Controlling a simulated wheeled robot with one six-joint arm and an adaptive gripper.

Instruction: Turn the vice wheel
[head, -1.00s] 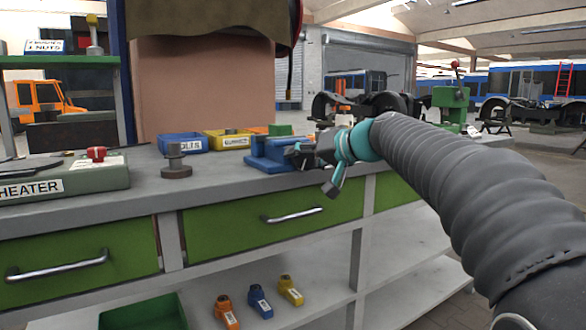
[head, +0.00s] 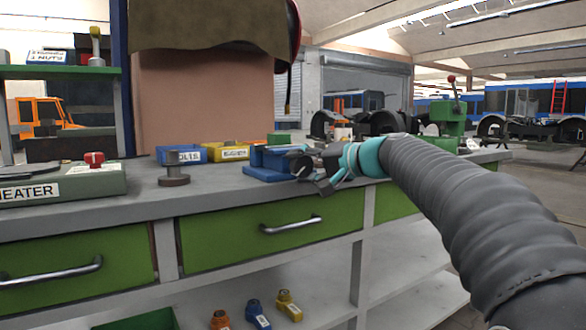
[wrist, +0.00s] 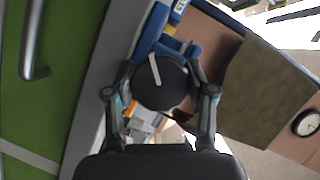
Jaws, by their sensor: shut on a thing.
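The blue vice (head: 264,164) stands on the workbench near its front edge, left of my gripper (head: 312,166) in the head view. In the wrist view the vice wheel (wrist: 160,88) is a dark round disc with a pale stripe running across it, slightly tilted. Blue parts of the vice (wrist: 150,32) show behind it. The two fingers of my gripper (wrist: 160,72) lie on opposite sides of the wheel and are shut on it. In the head view my gripper largely hides the wheel.
On the grey bench (head: 225,186) stand a heater (head: 70,186), a dark round post (head: 174,170), a blue bin (head: 181,155) and a yellow bin (head: 227,152). A green machine (head: 448,112) stands further right. A drawer handle (head: 290,226) sticks out in front.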

